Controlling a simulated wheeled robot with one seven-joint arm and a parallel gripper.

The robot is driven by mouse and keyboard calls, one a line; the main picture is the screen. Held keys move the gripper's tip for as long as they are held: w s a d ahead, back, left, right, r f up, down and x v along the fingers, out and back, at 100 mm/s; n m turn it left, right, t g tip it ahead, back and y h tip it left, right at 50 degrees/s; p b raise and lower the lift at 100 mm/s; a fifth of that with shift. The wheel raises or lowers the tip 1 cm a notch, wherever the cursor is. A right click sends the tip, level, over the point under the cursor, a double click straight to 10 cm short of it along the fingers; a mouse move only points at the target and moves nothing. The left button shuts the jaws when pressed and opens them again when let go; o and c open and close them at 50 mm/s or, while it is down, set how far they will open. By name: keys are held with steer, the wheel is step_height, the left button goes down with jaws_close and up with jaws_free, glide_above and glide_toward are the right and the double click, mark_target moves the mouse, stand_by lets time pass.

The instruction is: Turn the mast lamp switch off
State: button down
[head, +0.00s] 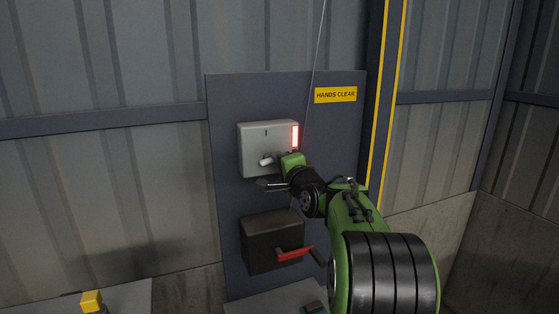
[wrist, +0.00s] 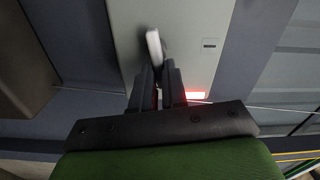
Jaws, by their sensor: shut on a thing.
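The switch is a pale grey box (head: 255,140) on the blue-grey panel, with a short white lever (head: 266,161) low on its front. A red light (head: 295,136) glows on the box's right edge. My gripper (head: 277,160) reaches the box from the lower right. In the wrist view my gripper's dark fingers (wrist: 158,78) are close together on the white lever (wrist: 154,46), whose end sticks out beyond them. The fingers hide the lever's base. The grey box (wrist: 195,40) and red glow (wrist: 196,95) also show there.
Below the switch is a dark box (head: 262,240) with a red handle (head: 294,254). A yellow "HANDS CLEAR" sign (head: 336,95) is at the panel's upper right. A thin line runs down from above close to the switch. A yellow item (head: 92,300) stands at the lower left.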

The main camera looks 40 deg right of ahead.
steer(key=shift+f+m, duration=0.2)
steer(key=shift+m, duration=0.8)
steer(key=c, duration=1.2)
jaws_free()
steer(key=shift+o, duration=0.2)
steer(key=shift+s, duration=0.15)
steer(key=b+v, duration=0.2)
steer(key=v, duration=1.3)
steer(key=shift+s, duration=0.25)
steer(key=shift+a, duration=0.1)
